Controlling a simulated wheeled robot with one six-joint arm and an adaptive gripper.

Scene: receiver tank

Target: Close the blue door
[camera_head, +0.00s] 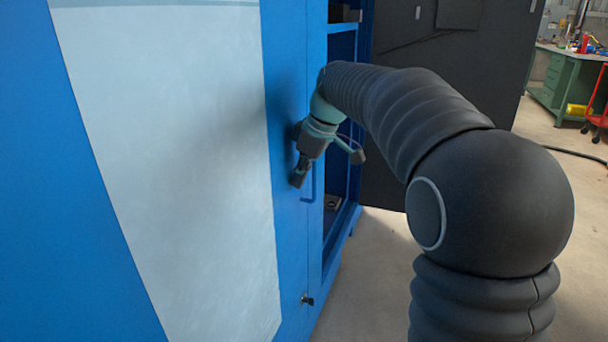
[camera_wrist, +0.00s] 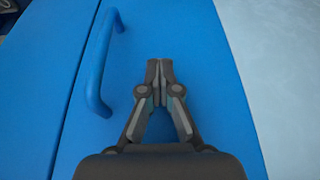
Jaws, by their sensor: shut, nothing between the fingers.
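The blue door (camera_head: 290,60) with a large pale panel fills the left of the head view, and its blue face (camera_wrist: 200,60) fills most of the wrist view. Its blue bar handle (camera_wrist: 98,62) is upright, left of my gripper in the wrist view; in the head view the handle (camera_head: 313,183) is partly hidden behind my gripper. My gripper (camera_head: 297,182) is shut and empty, with its tips (camera_wrist: 160,66) in front of the door face, beside the handle and not around it. I cannot tell whether the tips touch the door. A dark seam runs along the door's edge beyond the handle.
Right of the door, open blue shelving (camera_head: 342,50) shows its inside. A dark panel (camera_head: 440,60) stands behind my arm. A small dark knob (camera_head: 307,299) sits low on the blue front. Concrete floor (camera_head: 375,270) is bare; a green workbench (camera_head: 565,80) stands far right.

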